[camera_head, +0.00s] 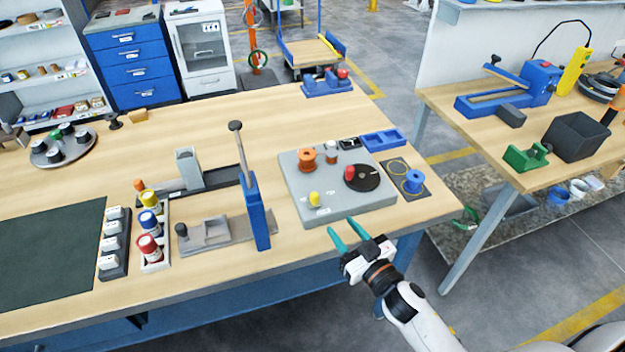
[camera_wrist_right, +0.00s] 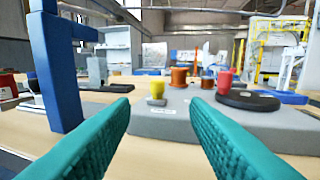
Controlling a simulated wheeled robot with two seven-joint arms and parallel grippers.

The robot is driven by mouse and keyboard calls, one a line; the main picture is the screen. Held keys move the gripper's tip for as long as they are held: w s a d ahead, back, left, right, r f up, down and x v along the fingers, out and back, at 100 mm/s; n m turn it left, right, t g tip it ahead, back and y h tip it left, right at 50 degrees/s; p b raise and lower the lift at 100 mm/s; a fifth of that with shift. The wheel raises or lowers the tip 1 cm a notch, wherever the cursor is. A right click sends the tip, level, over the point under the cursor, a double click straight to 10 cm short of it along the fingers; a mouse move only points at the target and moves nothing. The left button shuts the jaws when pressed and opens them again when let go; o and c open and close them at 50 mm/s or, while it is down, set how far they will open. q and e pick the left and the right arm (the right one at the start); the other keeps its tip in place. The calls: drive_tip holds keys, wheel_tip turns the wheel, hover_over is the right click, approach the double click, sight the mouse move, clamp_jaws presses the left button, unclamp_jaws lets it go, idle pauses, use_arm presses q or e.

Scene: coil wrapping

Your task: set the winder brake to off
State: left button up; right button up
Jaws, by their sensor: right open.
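The winder is a grey plate (camera_head: 348,208) on the wooden bench. It carries a copper-coloured spool (camera_head: 307,160), a black disc (camera_head: 362,181) with a red knob (camera_head: 349,173), and a small yellow-topped part (camera_head: 314,199) near its front edge with a white label below it. I cannot tell which part is the brake or read its setting. My right gripper (camera_head: 344,234) is open and empty, at the bench's front edge just short of the plate. In the right wrist view the yellow part (camera_wrist_right: 157,91) stands between the two green fingers (camera_wrist_right: 160,125), beyond them. My left gripper is not in view.
A blue upright post (camera_head: 258,212) with a lever stands left of the plate. A blue spool (camera_head: 413,181) on a dark mat lies to its right, with a blue tray (camera_head: 382,140) behind. A second bench (camera_head: 450,105) stands at the right, across a gap.

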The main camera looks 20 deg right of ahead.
sight(317, 200)
drive_tip(key=x, duration=0.6)
drive_tip(key=p+x, duration=0.1)
drive_tip(key=x, duration=0.5)
drive_tip(key=shift+w+a+p, duration=0.15)
drive_tip(key=shift+a+p, duration=0.15)
clamp_jaws()
